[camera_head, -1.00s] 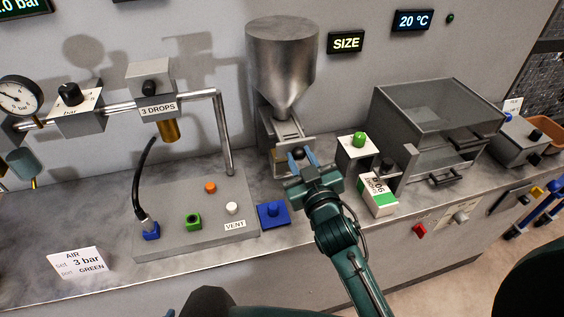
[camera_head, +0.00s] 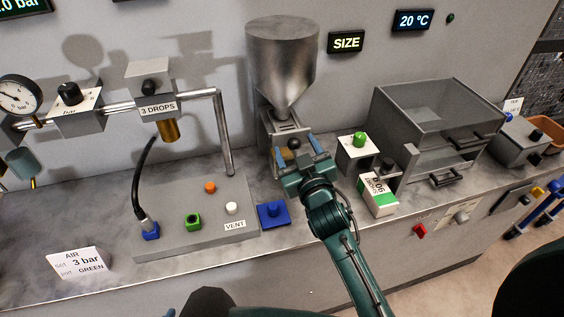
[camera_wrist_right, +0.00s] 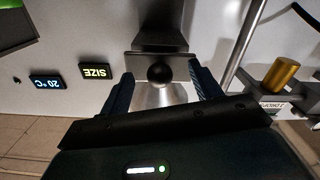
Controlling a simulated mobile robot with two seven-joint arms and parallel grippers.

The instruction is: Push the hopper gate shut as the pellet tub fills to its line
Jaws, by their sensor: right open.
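The grey metal hopper (camera_head: 283,65) hangs on the back wall, its cone pointing down to a gate assembly. A dark round knob (camera_head: 294,144) shows below the cone, and in the right wrist view the knob (camera_wrist_right: 160,74) sits on a flat plate (camera_wrist_right: 138,63). My right gripper (camera_head: 297,151) is open, with its blue fingers to either side of the knob. In the right wrist view the gripper (camera_wrist_right: 163,88) has visible gaps between each finger and the knob. I cannot make out the pellet tub or its fill line; my gripper covers the area under the gate. My left gripper is not in view.
A grey panel (camera_head: 178,228) with buttons and a hose stands left of the gripper, near a blue block (camera_head: 273,213). A green-knobbed box (camera_head: 357,154), a white-and-green carton (camera_head: 378,196) and a clear-topped cabinet (camera_head: 440,105) stand to the right.

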